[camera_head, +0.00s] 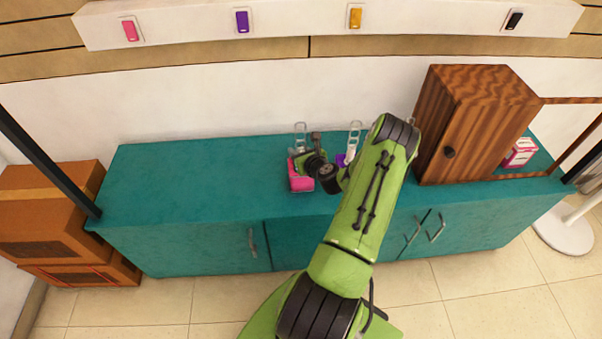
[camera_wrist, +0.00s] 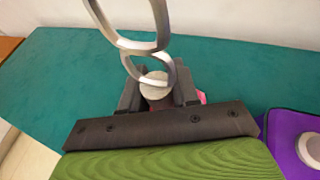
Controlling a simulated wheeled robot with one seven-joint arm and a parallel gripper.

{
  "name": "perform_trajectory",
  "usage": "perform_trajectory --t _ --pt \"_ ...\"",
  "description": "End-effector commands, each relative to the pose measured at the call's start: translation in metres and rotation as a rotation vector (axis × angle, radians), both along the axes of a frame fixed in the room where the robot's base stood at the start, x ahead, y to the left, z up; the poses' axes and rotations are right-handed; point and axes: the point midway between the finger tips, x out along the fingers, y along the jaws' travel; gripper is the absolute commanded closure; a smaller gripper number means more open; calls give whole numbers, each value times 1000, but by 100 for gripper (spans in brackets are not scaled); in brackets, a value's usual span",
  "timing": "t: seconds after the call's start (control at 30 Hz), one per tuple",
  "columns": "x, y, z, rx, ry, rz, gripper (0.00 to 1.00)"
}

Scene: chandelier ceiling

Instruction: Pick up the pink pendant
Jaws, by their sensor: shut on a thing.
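The pink pendant (camera_head: 300,181) is a pink block with metal chain rings above it, at the middle of the teal cabinet top (camera_head: 200,170). My gripper (camera_head: 302,164) is over it from above. In the wrist view its two dark fingers (camera_wrist: 158,95) are shut on the pendant at its round grey top piece. Silver rings rise from there, and only a sliver of pink (camera_wrist: 202,97) shows past the right finger. I cannot tell whether the pendant touches the cabinet top.
A purple pendant (camera_wrist: 293,140) stands close on the right; its ring (camera_head: 355,135) shows beside my arm. A brown wooden cabinet (camera_head: 470,120) and a pink-white box (camera_head: 520,153) are farther right. The teal top's left side is clear. Coloured switches line the wall shelf.

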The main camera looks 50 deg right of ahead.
Motion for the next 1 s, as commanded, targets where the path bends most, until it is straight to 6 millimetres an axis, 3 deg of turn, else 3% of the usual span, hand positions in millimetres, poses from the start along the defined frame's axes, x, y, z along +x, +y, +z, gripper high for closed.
perform_trajectory --t 0.6,0.67,1.0 --pt "1 -1 5 -3 -5 0 100" --pt "1 -1 13 -3 -5 0 100" --pt "1 -1 92 -5 -4 0 100"
